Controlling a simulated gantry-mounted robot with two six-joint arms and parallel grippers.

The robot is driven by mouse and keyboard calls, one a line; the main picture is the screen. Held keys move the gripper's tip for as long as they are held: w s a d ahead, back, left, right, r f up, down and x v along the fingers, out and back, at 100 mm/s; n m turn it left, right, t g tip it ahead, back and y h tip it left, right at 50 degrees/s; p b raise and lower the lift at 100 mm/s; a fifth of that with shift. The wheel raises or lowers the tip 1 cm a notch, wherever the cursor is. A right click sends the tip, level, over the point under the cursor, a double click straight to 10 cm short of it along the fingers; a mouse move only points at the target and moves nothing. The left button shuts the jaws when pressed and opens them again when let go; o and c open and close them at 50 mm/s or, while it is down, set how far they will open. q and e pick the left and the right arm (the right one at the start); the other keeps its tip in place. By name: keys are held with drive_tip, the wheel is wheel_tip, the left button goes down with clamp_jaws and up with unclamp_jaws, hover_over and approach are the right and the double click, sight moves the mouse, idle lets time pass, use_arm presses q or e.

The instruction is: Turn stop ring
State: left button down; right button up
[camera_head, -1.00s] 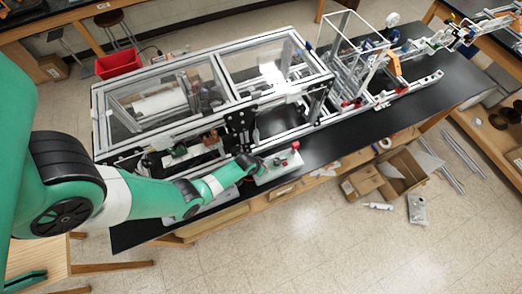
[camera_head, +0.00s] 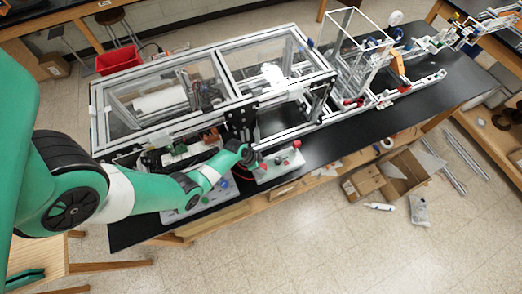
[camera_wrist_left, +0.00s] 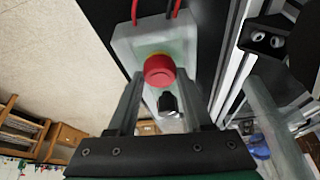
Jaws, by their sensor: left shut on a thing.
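In the left wrist view a red round stop button (camera_wrist_left: 159,69) with a yellow collar sits on a pale grey box (camera_wrist_left: 178,42). My left gripper (camera_wrist_left: 159,82) has one finger on each side of the red button and is shut on it. A black knob (camera_wrist_left: 168,103) stands on the same box, nearer the palm. In the head view my left gripper (camera_head: 252,160) is at the bench's front edge, beside a pale control box (camera_head: 272,174); its fingertips are small and partly hidden there. My right gripper is not in view.
A framed enclosure with clear panels (camera_head: 215,75) stands close behind the gripper. Its metal rails run along the right of the wrist view. Red wires (camera_wrist_left: 152,9) leave the grey box. The black bench top (camera_head: 350,142) is clear to the right.

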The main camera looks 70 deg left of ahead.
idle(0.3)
use_arm(q)
drive_tip(key=shift+c, duration=1.5)
unclamp_jaws()
